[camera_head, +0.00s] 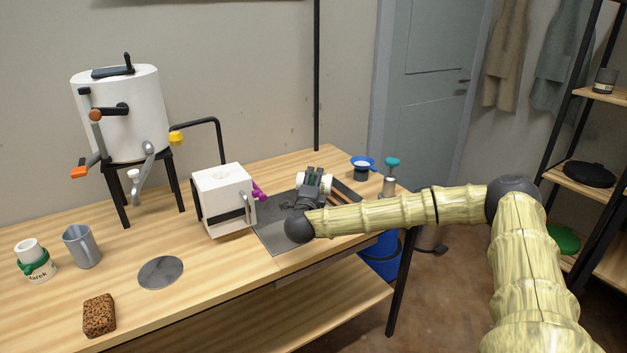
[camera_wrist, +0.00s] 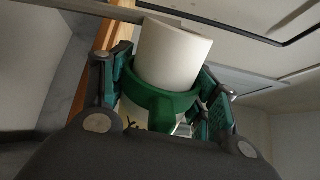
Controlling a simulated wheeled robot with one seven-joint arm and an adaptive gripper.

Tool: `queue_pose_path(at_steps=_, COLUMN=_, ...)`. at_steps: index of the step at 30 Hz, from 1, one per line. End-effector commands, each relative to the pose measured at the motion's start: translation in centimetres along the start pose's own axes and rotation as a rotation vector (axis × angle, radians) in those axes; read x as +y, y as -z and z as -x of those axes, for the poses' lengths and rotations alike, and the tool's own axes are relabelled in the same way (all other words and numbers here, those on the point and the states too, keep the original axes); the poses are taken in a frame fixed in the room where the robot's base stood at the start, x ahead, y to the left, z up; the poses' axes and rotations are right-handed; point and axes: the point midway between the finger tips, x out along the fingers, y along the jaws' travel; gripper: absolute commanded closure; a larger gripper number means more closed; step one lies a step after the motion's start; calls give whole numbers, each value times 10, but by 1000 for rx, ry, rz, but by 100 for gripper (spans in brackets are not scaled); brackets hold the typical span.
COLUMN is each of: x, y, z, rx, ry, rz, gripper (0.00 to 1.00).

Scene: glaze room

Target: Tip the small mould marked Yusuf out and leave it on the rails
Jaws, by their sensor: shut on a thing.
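My gripper (camera_head: 313,186) is over the dark basin at the right end of the bench. It is shut on a small white mould (camera_head: 328,184), which appears tipped on its side, with white showing on both sides of the fingers. In the wrist view the mould (camera_wrist: 172,57) has a white cylinder end and a green band (camera_wrist: 160,99) between my teal-padded fingers. Dark lettering below the band is mostly hidden; it seems to start with Y. Wooden rails (camera_head: 346,192) lie across the basin beside the gripper. Whether anything is flowing out cannot be seen.
A white block with a black strap (camera_head: 222,205) stands left of the basin. A blue sieve (camera_head: 362,163) and teal-topped tool (camera_head: 391,178) stand behind right. Another green-banded mould (camera_head: 35,264), grey jug (camera_head: 82,247), metal disc (camera_head: 161,273), sponge (camera_head: 99,315) and white tank (camera_head: 122,115) are left.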

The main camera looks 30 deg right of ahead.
Motion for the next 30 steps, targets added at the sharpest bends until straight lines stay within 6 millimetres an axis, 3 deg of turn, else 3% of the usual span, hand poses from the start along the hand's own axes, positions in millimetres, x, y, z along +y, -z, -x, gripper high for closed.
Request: queue_pose_path(at_steps=30, x=-1, y=5, z=-4, rx=1, ry=1, rz=353, gripper=78)
